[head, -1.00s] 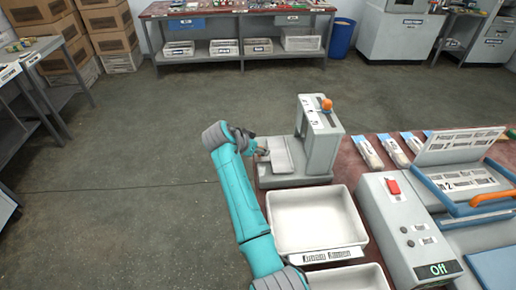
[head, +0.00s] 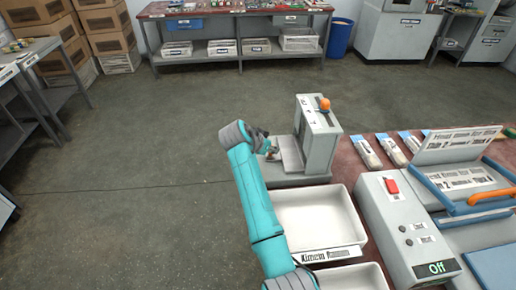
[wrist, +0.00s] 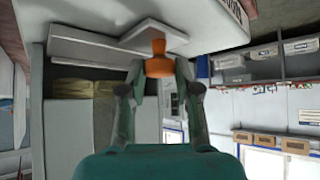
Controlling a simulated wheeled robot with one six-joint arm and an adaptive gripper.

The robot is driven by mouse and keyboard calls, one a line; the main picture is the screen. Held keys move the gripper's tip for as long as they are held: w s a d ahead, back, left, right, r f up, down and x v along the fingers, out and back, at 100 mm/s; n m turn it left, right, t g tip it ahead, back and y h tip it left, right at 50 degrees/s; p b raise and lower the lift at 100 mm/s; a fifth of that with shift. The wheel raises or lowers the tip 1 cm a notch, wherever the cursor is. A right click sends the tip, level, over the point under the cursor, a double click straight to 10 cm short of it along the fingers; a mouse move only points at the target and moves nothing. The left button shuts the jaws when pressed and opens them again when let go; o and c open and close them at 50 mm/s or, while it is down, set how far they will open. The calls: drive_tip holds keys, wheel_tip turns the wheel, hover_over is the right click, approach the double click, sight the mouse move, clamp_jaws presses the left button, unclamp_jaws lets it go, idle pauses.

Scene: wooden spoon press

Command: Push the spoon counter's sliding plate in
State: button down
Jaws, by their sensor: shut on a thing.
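The spoon counter (head: 319,140) is a grey upright housing on a flat base, standing at the table's far left corner. Its pale sliding plate (head: 291,153) sticks out of the left side, partly inside the housing. My gripper (head: 270,150) is at the plate's outer left end. In the wrist view, my gripper (wrist: 159,72) is shut on the plate's orange knob (wrist: 158,57), with the white plate (wrist: 153,32) just beyond it. The fingers and arm hide most of the knob in the head view.
A white tray (head: 330,249) stands in front of the counter, right beside my forearm. A grey control box (head: 392,213) with a red switch reads "Off". Several wrapped packs (head: 367,152) lie to the right. The floor left of the counter is clear.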

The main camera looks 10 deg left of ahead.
approach(294, 148)
drive_tip(key=x, duration=0.4)
drive_tip(key=shift+w+f, duration=0.15)
drive_tip(key=shift+w, duration=0.05)
drive_tip(key=c, duration=0.9)
unclamp_jaws()
drive_tip(key=shift+d, duration=0.15)
drive_tip(key=shift+o, duration=0.2)
drive_tip(key=v, duration=1.2)
drive_tip(key=shift+s+f, duration=0.1)
